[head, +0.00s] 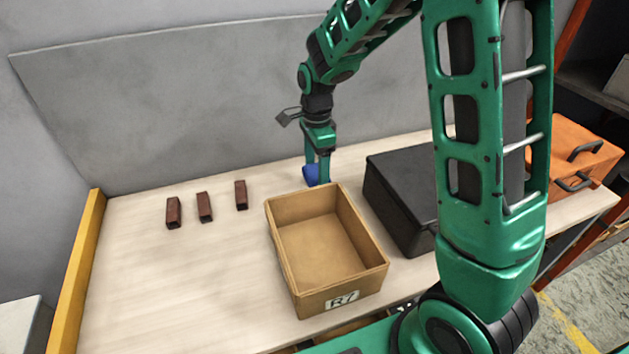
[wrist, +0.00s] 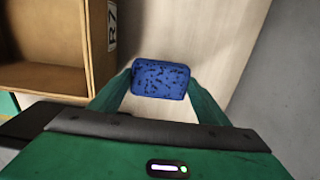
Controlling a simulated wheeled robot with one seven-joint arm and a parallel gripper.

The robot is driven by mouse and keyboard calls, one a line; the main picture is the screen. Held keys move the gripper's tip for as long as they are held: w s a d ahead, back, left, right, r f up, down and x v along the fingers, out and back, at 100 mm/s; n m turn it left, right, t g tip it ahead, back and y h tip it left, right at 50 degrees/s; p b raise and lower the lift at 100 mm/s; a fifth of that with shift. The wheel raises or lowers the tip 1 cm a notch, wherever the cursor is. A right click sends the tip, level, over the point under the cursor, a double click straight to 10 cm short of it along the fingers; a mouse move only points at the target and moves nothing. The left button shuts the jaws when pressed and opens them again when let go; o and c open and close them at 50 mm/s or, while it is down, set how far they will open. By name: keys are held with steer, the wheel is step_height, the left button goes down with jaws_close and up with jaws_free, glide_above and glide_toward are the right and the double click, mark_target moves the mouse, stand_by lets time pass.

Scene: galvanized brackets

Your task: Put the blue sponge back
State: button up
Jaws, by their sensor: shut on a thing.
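The blue sponge (head: 311,175) is at the back of the table, just behind the open box labelled R7 (head: 325,307). My gripper (head: 318,180) points down and is shut on the sponge. In the wrist view the sponge (wrist: 161,79) sits between the two green fingertips (wrist: 160,84), with its dark-specked face showing. I cannot tell whether the sponge touches the table. The box (wrist: 92,45) is to the left in the wrist view, and what shows of its inside is empty.
Several brown blocks (head: 204,207) stand in a row on the left of the table (head: 180,290). A black case (head: 400,190) stands right of the box, and an orange case (head: 570,150) is farther right. A grey panel (head: 190,90) rises behind the table. The left front table area is clear.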

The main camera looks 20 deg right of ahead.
mark_target(317, 172)
steer(key=shift+f, duration=1.9)
steer(key=o, duration=1)
steer(key=shift+f, duration=0.1)
